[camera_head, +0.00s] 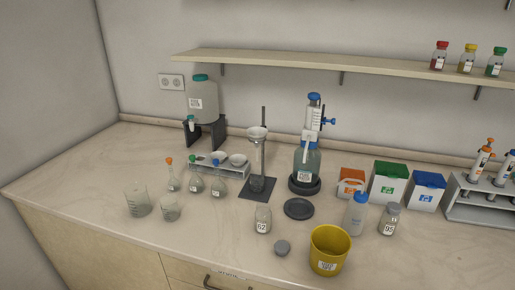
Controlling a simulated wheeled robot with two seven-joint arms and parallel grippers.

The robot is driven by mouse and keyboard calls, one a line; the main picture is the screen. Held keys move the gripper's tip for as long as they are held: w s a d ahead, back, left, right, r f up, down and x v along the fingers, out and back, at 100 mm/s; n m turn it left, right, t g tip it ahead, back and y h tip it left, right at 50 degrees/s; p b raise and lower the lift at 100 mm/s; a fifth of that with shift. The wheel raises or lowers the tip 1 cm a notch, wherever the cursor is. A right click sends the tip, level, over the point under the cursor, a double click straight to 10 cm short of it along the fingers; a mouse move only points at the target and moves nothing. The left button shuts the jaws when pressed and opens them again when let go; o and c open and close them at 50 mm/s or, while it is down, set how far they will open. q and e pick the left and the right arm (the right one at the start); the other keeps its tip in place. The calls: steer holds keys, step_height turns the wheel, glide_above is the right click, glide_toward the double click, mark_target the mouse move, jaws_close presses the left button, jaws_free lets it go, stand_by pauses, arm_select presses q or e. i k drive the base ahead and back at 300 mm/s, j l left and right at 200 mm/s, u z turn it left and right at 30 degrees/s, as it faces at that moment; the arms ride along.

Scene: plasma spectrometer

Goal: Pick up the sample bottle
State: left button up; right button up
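A small clear glass bottle labelled 62 (263,215) stands upright and uncapped near the front middle of the bench. A similar bottle with a label that seems to read 95 (389,220) stands upright further right, with a greyish cap on. I cannot tell from the picture which of the two is the sample bottle. A loose grey lid (283,248) lies on the bench just right of and in front of the bottle labelled 62. Neither of my grippers is in view.
A yellow bin (329,252) stands at the front. A wash bottle (356,214) stands beside the capped bottle. A black disc (299,208), a funnel stand (258,188) and a dispenser bottle (307,162) are behind. Beakers (137,201) and flasks stand left. The front left bench is clear.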

mark_target(263, 214)
steer(key=j+z, duration=0.2)
steer(key=z, duration=0.2)
steer(key=j+z, duration=0.2)
steer(key=z, duration=0.2)
steer(key=k+j+z, duration=0.1)
steer(key=z, duration=0.25)
steer(key=k+j+z, duration=0.1)
steer(key=j+z, duration=0.15)
steer(key=z, duration=0.15)
steer(key=i+j, duration=0.25)
steer(key=i, duration=0.05)
